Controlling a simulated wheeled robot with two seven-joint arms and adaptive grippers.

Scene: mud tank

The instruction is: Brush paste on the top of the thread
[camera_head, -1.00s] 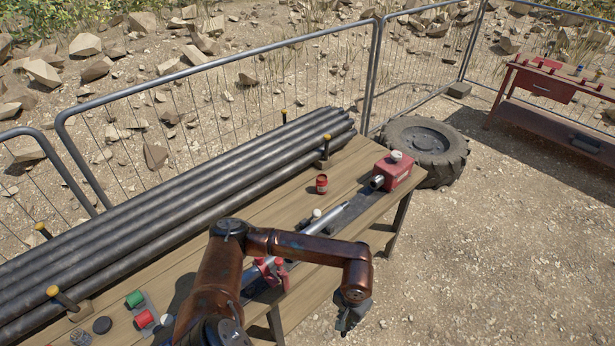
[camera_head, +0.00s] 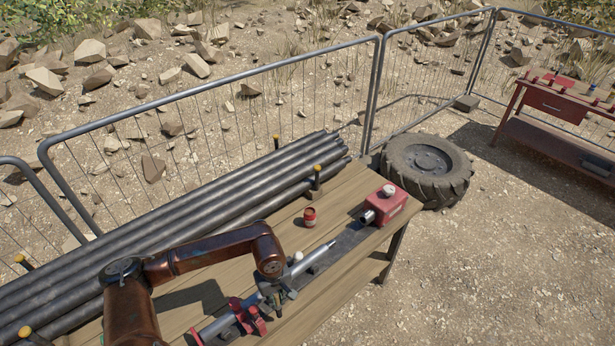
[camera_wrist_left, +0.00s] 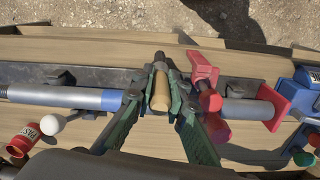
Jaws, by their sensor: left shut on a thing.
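My left gripper (camera_head: 275,292) is over the grey rod (camera_head: 218,328) on the table, beside the red clamp (camera_head: 250,316). The rod shows there as a grey tube (camera_wrist_left: 50,97) with a blue band, passing behind the fingers. A red paste jar (camera_head: 310,217) stands on the table, and its label shows in the wrist view (camera_wrist_left: 20,142). My right gripper is not in view.
A white-knobbed lever (camera_head: 298,256) stands beside the rod. A red box (camera_head: 388,205) with a short pipe end sits at the table's right end. Dark pipes (camera_head: 230,203) lie along the back edge. A tyre (camera_head: 428,170) lies beyond the table.

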